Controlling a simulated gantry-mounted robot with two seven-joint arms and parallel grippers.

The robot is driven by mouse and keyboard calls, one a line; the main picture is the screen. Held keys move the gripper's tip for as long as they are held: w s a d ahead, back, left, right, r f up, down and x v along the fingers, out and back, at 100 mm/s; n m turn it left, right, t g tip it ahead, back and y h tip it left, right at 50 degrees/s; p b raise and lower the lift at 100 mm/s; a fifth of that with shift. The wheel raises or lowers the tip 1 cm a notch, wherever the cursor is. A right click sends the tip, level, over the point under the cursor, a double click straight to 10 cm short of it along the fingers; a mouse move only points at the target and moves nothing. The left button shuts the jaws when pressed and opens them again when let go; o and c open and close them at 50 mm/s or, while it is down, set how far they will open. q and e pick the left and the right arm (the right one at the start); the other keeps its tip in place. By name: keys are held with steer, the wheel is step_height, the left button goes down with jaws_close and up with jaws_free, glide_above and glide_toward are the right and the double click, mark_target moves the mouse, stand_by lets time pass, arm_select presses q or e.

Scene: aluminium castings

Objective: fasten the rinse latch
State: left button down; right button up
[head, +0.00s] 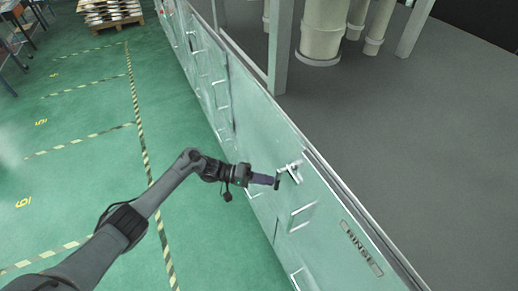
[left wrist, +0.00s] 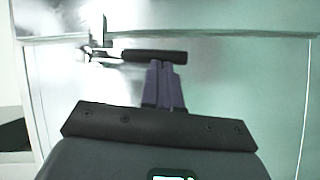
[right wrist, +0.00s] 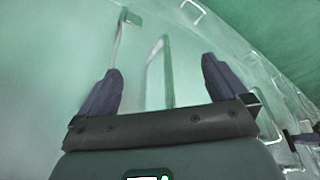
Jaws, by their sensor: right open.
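The rinse latch (head: 289,170) is a small metal fitting with a dark grip bar, near the top of the pale panel. A RINSE plate (head: 361,248) sits to its lower right. My left gripper (head: 273,181) is at the dark grip bar in the head view. In the left wrist view, its purple fingers (left wrist: 162,70) are together, with their tips against the bar (left wrist: 154,56), which lies across them. The metal part of the latch (left wrist: 100,50) is at the bar's left end. My right gripper (right wrist: 162,85) is open and empty, in the right wrist view only.
A row of panels with metal handles (head: 302,211) runs up the picture. A pale bar handle (right wrist: 168,72) shows between my right fingers, apart from them as far as I can tell. Green floor with striped lines (head: 140,115) is clear left of the panels.

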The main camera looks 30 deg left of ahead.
arm_select(q)
steer(key=shift+s+d+f, duration=0.1)
steer(key=shift+d, duration=0.2)
stand_by(0.4)
steer(key=shift+a+f, duration=0.1)
steer(key=s+a+b, duration=0.2)
steer(key=a+b, duration=0.2)
steer(key=a, duration=0.8)
steer(key=shift+s+a, duration=0.4)
